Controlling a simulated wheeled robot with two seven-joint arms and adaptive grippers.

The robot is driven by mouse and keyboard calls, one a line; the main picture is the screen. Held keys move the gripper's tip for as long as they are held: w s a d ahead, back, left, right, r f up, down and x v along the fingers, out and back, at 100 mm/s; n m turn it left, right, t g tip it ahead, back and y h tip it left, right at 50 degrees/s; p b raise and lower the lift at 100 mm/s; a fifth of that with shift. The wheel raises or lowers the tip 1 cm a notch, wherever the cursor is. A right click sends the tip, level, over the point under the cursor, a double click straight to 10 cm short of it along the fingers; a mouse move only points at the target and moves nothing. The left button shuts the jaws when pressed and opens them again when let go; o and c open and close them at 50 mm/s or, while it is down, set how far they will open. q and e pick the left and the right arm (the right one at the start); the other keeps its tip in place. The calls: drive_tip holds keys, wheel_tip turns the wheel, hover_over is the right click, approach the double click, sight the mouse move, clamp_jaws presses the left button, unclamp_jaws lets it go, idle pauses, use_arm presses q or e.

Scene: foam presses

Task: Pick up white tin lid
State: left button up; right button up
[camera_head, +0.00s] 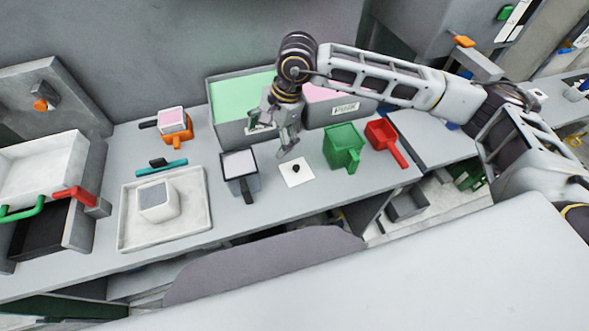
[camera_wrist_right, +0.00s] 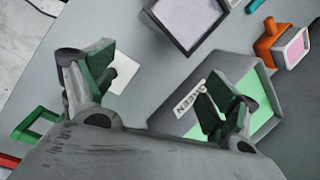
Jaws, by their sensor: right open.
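The white tin lid (camera_head: 287,177) is a flat white square with a black knob, lying on the grey counter in the middle of the head view. In the right wrist view the lid (camera_wrist_right: 126,70) is partly hidden behind the left-hand finger. My right gripper (camera_head: 277,138) is open and empty, above and just behind the lid. Its two spread fingers also show in the right wrist view (camera_wrist_right: 160,92). One finger lies over the lid in that view; contact is not visible. My left gripper is not in view.
A grey tin (camera_head: 240,166) stands left of the lid, a green container (camera_head: 343,146) and red scoop (camera_head: 382,136) right. Bins with green (camera_head: 240,97) and pink contents stand behind. A white tray (camera_head: 131,215) holds a white block. The counter's front edge is close.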

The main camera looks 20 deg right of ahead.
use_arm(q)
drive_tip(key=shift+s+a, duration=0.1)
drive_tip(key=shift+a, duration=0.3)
use_arm(e)
drive_tip(key=s+d+f+m+g+h, duration=0.1)
drive_tip(key=s+d+m+h, duration=0.1)
drive_tip(key=d, duration=0.4)
drive_tip(key=shift+d+m+h, duration=0.2)
drive_tip(key=shift+m+h, duration=0.4)
drive_tip(key=shift+m, duration=0.6)
hover_over(297, 167)
wheel_tip(297, 167, down, 7)
drive_tip(key=shift+w+f+p, duration=0.1)
drive_tip(key=shift+p, duration=0.35)
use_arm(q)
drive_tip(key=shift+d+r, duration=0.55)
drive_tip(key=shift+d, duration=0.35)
use_arm(e)
drive_tip(key=shift+f, duration=0.7)
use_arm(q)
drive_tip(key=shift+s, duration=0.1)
